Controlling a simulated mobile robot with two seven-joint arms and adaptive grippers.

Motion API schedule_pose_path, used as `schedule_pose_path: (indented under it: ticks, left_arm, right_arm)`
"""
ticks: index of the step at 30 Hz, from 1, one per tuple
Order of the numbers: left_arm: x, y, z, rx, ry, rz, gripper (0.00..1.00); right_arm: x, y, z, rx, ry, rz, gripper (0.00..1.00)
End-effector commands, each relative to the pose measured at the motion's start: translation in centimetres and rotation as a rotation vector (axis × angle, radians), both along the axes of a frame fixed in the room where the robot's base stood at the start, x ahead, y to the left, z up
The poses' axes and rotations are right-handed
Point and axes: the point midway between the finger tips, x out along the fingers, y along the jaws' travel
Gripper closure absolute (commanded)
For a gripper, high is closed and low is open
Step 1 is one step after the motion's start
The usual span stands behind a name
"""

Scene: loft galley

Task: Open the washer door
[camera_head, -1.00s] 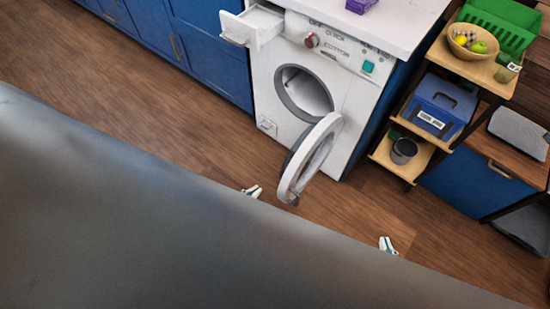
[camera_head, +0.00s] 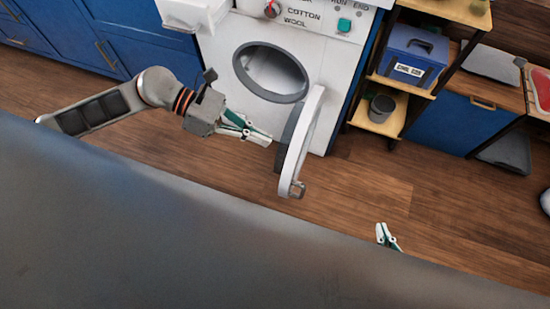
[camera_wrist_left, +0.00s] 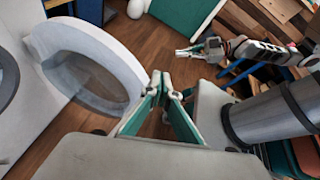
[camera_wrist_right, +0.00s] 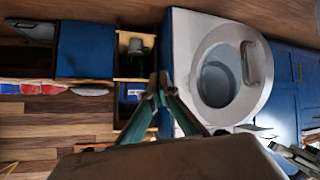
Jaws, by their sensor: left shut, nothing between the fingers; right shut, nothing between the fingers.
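The white washer (camera_head: 215,62) stands at the top middle of the head view, its round drum opening (camera_head: 272,70) uncovered. Its round door (camera_head: 300,145) stands swung well out to the right, seen nearly edge-on, with a handle (camera_head: 297,190) at its lower edge. My left gripper (camera_head: 266,139) is shut and empty, its tips close to the left, inner side of the door; contact is unclear. The door also shows at left in the left wrist view (camera_wrist_left: 112,55). My right gripper (camera_head: 388,238) is shut and empty, low and right of the door.
The detergent drawer (camera_head: 190,12) sticks out at the washer's upper left. Blue cabinets (camera_head: 125,35) are at left. The floor in front is clear.

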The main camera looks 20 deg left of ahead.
Motion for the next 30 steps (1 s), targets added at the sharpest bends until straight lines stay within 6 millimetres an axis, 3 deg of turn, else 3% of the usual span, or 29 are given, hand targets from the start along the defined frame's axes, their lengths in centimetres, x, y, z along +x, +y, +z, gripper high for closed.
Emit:
schedule_pose_path:
  ticks: [1, 4, 7, 10, 14, 27, 30]
  left_arm:
    - [0.0, 2.0, -1.8, 0.099, -0.058, -0.070, 1.00]
    - [0.1, 5.2, -3.6, 0.240, -0.145, -0.177, 1.00]
    - [0.1, 7.2, -4.4, 0.321, -0.187, -0.238, 1.00]
    - [0.2, 7.8, -4.8, 0.351, -0.203, -0.260, 1.00]
    - [0.1, 6.8, -5.7, 0.351, -0.206, -0.263, 1.00]
    - [-0.1, 0.7, -11.7, 0.346, -0.201, -0.260, 1.00]
    - [-0.1, -0.8, -11.4, 0.347, -0.207, -0.260, 1.00]
  right_arm:
    - [-0.2, -0.1, -0.8, -0.003, 0.008, 0.001, 1.00]
    - [0.2, -0.3, -0.6, -0.008, -0.002, 0.004, 1.00]
    - [0.6, -0.4, -0.4, -0.010, -0.011, 0.006, 1.00]
    - [0.6, -0.4, -0.3, -0.012, -0.013, 0.007, 1.00]
    - [0.6, -0.3, -0.3, -0.011, -0.012, 0.007, 1.00]
    - [0.1, 0.4, -0.7, 0.006, -0.004, 0.008, 1.00]
    - [0.3, 0.5, -0.3, 0.006, -0.009, 0.009, 1.00]
